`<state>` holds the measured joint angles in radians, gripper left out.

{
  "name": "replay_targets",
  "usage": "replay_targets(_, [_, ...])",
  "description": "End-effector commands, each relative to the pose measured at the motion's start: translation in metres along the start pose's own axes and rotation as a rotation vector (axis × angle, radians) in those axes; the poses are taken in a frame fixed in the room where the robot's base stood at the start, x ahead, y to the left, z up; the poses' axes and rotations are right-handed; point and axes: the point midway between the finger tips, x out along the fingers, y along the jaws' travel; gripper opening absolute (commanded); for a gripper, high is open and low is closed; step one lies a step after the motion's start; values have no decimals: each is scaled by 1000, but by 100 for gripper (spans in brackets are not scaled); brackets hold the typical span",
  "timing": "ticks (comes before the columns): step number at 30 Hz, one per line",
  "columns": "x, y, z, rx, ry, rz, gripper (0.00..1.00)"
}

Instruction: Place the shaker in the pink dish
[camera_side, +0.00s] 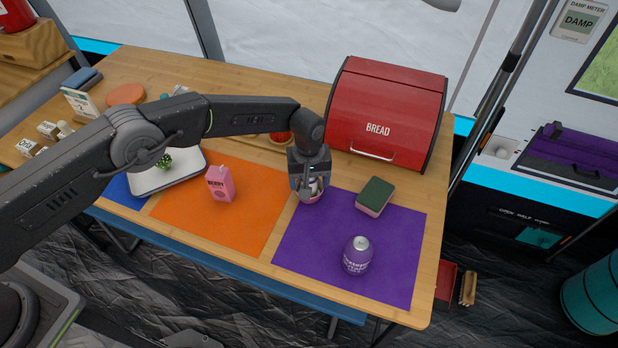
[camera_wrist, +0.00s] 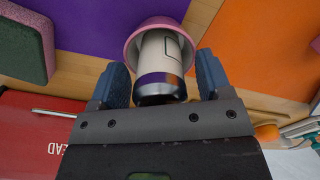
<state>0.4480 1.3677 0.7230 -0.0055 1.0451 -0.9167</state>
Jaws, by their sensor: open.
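The shaker (camera_wrist: 160,52), white with a dark shiny end, stands between the two fingers of my gripper (camera_wrist: 162,72) in the wrist view. Its far end is inside the pink dish (camera_wrist: 134,40), whose rim shows around it. My gripper is open, with a gap visible on each side of the shaker. In the side view my gripper (camera_side: 311,184) points down over the pink dish (camera_side: 315,199), between the orange and purple mats. The shaker is mostly hidden there by the fingers.
A red bread box (camera_side: 388,112) stands behind my gripper. A green-topped sponge (camera_side: 375,196) and a purple bottle (camera_side: 358,256) are to the right. A pink berry carton (camera_side: 220,184) and a white tray (camera_side: 147,186) are to the left. The orange mat's front (camera_side: 225,228) is clear.

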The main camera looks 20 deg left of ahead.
Motion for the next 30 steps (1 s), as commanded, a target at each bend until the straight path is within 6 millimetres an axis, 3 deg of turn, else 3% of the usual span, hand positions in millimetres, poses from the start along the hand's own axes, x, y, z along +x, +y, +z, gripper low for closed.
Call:
replay_targets(8, [-9, 0, 0, 0, 1, 1, 72])
replay_targets(21, [-95, 0, 0, 0, 2, 2, 72])
replay_targets(30, [-122, 0, 0, 0, 0, -1, 72])
